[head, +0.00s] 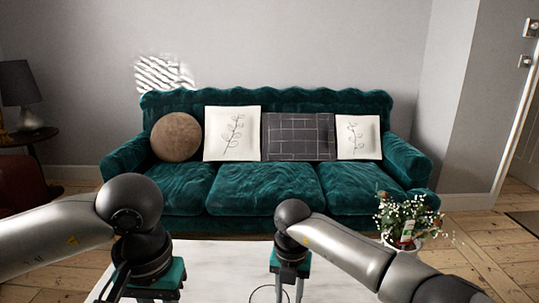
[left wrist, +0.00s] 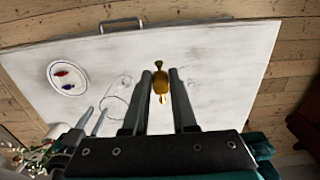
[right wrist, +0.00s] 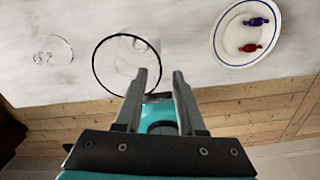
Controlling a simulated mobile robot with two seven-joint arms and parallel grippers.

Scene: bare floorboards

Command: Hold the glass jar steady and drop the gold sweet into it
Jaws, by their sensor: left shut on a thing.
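The gold sweet (left wrist: 160,82) shows between the fingers of my left gripper (left wrist: 166,67), which is shut on it above the white table. The clear glass jar stands on the table; its dark round rim (right wrist: 97,68) is plain in the right wrist view. My right gripper (right wrist: 164,73) has its fingers apart, with the jar's rim edge close by its left finger. I cannot tell if the jar wall lies between them. In the left wrist view the right gripper's fingers (left wrist: 91,121) are beside the jar (left wrist: 104,101).
A white, blue-rimmed plate (right wrist: 228,50) holds a red and a blue sweet. A small clear glass piece (right wrist: 53,50) lies on the table (left wrist: 225,60). A white-flowered plant (head: 407,215) stands at the right. A green sofa (head: 265,185) is behind the table.

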